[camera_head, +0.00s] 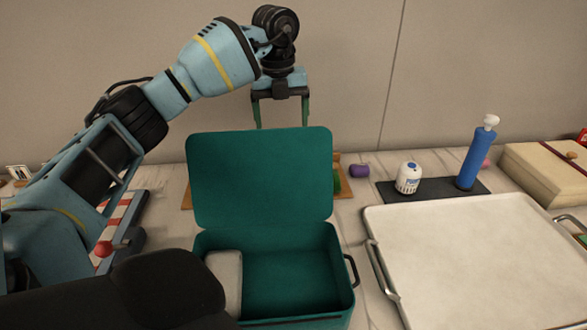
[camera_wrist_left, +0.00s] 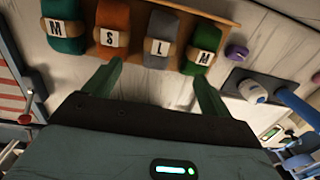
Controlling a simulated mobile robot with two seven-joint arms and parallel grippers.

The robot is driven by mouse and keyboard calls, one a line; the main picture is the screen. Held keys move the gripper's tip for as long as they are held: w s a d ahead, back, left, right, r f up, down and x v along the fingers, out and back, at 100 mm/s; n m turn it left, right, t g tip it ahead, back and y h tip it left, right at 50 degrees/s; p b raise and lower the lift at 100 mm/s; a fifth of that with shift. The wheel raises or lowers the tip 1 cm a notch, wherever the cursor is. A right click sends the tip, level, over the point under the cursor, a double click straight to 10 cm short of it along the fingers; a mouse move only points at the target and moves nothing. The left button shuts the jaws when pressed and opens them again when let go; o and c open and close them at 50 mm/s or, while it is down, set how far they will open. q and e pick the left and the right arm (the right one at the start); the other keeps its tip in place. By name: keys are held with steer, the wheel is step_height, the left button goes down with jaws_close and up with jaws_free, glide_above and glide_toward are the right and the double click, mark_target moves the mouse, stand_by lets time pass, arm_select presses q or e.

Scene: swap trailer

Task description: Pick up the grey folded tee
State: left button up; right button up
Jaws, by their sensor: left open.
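The grey folded tee (camera_wrist_left: 158,38) lies on a wooden tray (camera_wrist_left: 104,54) in the left wrist view, with a paper band marked L. It sits between an orange tee (camera_wrist_left: 112,18) marked S and a green tee (camera_wrist_left: 205,42). In the head view the grey tee is hidden behind the raised lid of a teal case. My left gripper (camera_head: 281,122) is open and empty above and behind that lid. In the left wrist view its two green fingers (camera_wrist_left: 158,84) are spread, apart from the tees, with the grey tee beyond the gap between them. My right gripper does not show.
The open teal case (camera_head: 262,181) stands in front of the tees; a pale item (camera_head: 226,280) lies inside. To the right are a purple roll (camera_head: 359,171), a white bottle (camera_head: 408,178), a blue cylinder (camera_head: 477,158) and a large pale tray (camera_head: 480,255). A teal tee (camera_wrist_left: 62,25) lies left of the orange one.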

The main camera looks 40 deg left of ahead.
arm_select(q)
steer(key=f, duration=0.1)
steer(key=f+b, duration=0.1)
steer(key=f, duration=0.3)
steer(key=shift+w+a, duration=0.25)
steer(key=shift+w, duration=0.1)
steer(key=shift+s+d+f+g+b, duration=0.3)
steer(key=shift+s+d+f+b, duration=0.25)
steer(key=shift+b, duration=0.3)
steer(key=shift+f, duration=0.1)
steer(key=shift+w+a+f, duration=0.2)
steer(key=shift+s+d+f, duration=0.1)
steer(key=shift+f, duration=1.35)
steer(key=f, duration=0.2)
steer(key=f+b, duration=0.1)
steer(key=f, duration=0.1)
steer(key=shift+w+d+f, duration=0.1)
steer(key=shift+w+d, duration=0.1)
steer(key=shift+w, duration=0.05)
steer(key=shift+f, duration=0.3)
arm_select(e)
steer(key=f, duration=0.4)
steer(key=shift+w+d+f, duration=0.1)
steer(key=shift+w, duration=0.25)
